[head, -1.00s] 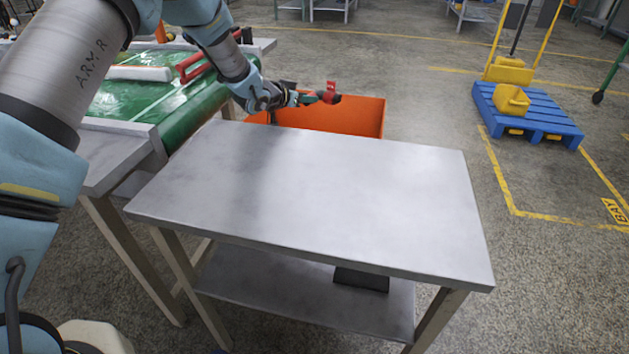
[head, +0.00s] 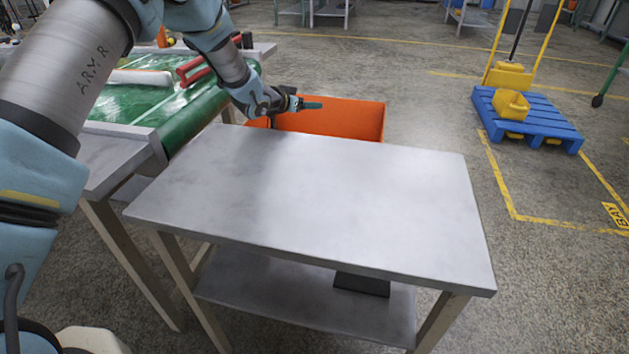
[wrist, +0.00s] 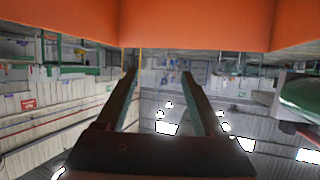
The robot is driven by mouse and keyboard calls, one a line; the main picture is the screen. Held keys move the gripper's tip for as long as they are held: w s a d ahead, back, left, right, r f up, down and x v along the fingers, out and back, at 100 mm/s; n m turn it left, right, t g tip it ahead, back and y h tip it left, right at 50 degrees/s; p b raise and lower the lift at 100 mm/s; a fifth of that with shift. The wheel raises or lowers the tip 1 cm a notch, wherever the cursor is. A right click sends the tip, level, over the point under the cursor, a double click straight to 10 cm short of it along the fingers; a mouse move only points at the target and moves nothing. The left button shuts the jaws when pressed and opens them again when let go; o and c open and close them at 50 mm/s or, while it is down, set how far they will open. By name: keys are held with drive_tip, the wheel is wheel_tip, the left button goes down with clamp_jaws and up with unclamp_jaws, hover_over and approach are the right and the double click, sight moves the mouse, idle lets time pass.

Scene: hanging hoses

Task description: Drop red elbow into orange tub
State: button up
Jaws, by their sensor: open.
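The orange tub (head: 345,118) stands on the floor behind the grey metal table, its lower part hidden by the table. My gripper (head: 314,105) is over the tub's opening in the head view, pointing right. In the wrist view, my gripper (wrist: 158,78) shows two green fingers apart with nothing between them. The orange tub (wrist: 200,22) fills the top of the wrist view. The red elbow is not visible in either view now; the inside bottom of the tub cannot be seen.
The grey table (head: 320,195) is bare and lies in front of the tub. A green conveyor (head: 150,105) with a red bar (head: 195,70) stands at left. Open floor lies between.

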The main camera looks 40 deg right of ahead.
wheel_tip(320, 180, up, 10)
drive_tip(key=shift+f+p, duration=0.15)
drive_tip(key=shift+p, duration=0.3)
